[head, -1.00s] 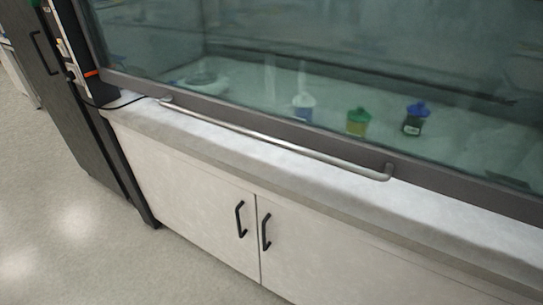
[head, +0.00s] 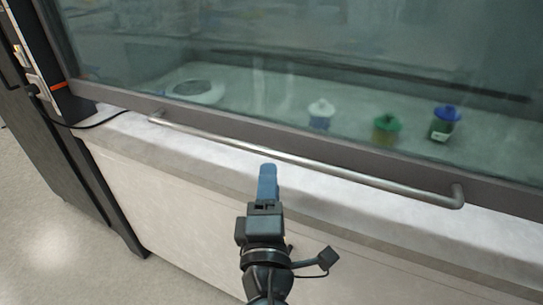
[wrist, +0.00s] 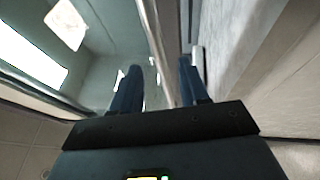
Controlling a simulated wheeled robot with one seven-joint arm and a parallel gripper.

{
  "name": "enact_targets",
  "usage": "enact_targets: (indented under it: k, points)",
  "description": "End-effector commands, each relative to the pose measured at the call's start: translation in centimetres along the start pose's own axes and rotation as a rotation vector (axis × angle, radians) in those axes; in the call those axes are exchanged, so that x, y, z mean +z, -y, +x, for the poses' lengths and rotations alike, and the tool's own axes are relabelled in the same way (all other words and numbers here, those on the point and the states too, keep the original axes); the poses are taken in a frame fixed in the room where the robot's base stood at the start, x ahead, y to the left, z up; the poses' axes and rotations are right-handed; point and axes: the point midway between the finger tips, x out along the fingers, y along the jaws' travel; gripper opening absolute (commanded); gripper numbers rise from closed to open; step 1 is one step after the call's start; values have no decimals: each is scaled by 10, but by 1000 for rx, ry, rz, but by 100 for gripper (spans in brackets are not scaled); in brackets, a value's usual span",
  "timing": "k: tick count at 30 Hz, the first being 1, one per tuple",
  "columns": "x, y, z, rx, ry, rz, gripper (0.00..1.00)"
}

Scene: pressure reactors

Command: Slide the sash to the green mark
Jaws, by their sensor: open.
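The sash (head: 300,60) is a large glass pane with a grey bottom frame (head: 215,115). It is low, with its bottom edge close to the worktop. A long metal handle bar (head: 330,167) runs along that frame. My gripper (head: 268,168) is open, its blue fingers pointing at the bar from the front, left of its middle. In the wrist view the bar (wrist: 155,40) appears between the two spread fingers (wrist: 158,85); I cannot tell whether either finger touches it. The green mark is not visible now.
Behind the glass stand a white-capped bottle (head: 320,115), a green-capped one (head: 386,129), a blue-capped one (head: 441,124) and a round white device (head: 196,91). A pale worktop ledge (head: 330,205) lies below the bar. A black cable (head: 95,122) rests at the left.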

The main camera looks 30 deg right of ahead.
Motion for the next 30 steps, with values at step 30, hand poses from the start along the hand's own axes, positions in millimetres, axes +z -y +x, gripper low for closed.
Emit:
enact_targets:
  k: [30]
  points:
    - [0,-1,76,3,2,-1,37]
